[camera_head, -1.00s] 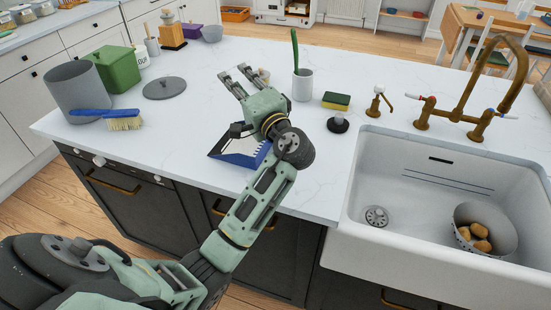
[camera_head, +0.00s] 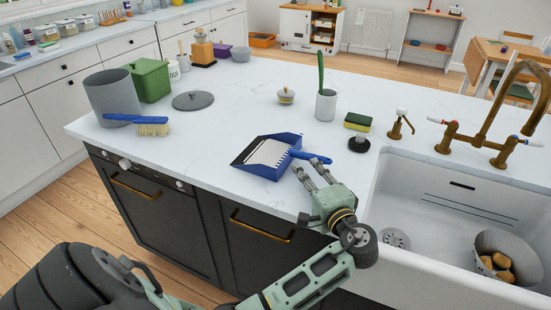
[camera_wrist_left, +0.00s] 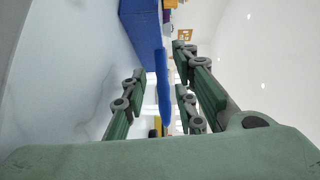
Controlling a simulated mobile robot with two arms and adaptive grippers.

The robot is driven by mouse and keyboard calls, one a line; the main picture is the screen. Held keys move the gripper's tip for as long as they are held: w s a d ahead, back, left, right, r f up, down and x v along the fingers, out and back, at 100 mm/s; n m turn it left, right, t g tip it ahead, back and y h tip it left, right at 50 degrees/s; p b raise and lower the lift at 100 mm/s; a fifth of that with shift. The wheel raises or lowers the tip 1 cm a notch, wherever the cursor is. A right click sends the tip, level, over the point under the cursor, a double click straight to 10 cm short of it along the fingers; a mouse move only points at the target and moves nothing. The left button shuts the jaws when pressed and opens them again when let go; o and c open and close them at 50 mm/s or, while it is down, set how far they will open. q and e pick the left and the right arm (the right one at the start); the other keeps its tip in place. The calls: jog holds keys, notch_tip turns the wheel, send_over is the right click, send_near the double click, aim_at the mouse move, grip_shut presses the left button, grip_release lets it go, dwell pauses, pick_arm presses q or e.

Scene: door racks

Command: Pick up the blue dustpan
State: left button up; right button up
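The blue dustpan (camera_head: 268,156) lies on the white worktop near its front edge, its pan to the left and its handle (camera_head: 311,156) pointing right. My left gripper (camera_head: 311,168) is open just in front of the handle, its fingers pointing at it. In the left wrist view the blue handle (camera_wrist_left: 162,85) shows between the spread fingers, with the pan (camera_wrist_left: 142,30) beyond. I cannot tell whether the fingers touch the handle. My right gripper is not in view.
A white cup with a green-handled brush (camera_head: 326,104), a sponge (camera_head: 357,122) and a dark round stopper (camera_head: 358,144) stand behind and right. The sink (camera_head: 450,215) is at right.

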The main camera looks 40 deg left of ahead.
aim_at(294, 156)
pick_arm(q)
jog(key=shift+w+a+r, duration=0.1)
jog(key=shift+w+a, duration=0.2)
jog(key=shift+a, duration=0.1)
jog(key=p+x, duration=0.2)
jog(key=x, duration=0.3)
jog(key=shift+w+a, duration=0.2)
jog(key=shift+a, duration=0.1)
jog(key=shift+w+a, duration=0.2)
jog(key=shift+a, duration=0.05)
jog(key=shift+f, duration=0.25)
jog(key=shift+c, duration=0.2)
grip_shut()
